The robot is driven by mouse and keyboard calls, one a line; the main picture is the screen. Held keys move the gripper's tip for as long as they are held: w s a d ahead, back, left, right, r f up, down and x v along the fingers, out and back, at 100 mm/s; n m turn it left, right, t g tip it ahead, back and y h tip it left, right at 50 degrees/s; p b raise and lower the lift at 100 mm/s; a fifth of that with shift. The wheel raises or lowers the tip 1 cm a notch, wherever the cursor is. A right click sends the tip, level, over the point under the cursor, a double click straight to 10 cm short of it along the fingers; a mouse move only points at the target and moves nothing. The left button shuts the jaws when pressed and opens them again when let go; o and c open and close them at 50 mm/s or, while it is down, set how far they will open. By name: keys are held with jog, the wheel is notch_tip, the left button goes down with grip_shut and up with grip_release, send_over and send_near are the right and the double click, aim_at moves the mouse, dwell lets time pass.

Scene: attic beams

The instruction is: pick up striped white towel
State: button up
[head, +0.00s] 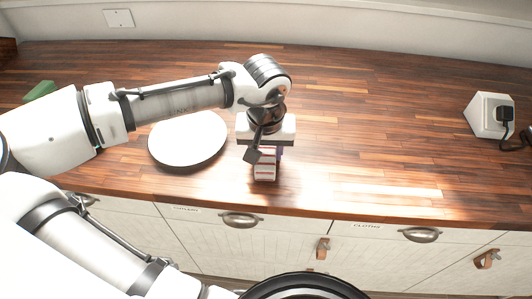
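The striped white towel (265,172) is a small folded stack with reddish stripes, near the front edge of the wooden counter. My gripper (264,154) points down directly over it. The gripper body hides the towel's upper part. The fingers are mostly hidden, and I cannot tell whether they are apart or closed on the towel.
A round white plate (187,141) lies on the counter (380,120) just left of the towel. A green object (40,91) is at the far left, and a white socket box with a black plug (489,114) is at the right. Drawers (290,227) with handles are below. The counter between towel and socket is clear.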

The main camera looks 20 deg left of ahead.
aim_at(266, 149)
jog(key=c, duration=0.4)
jog(key=shift+r, duration=0.1)
notch_tip(266, 149, up, 20)
jog(key=b, duration=0.1)
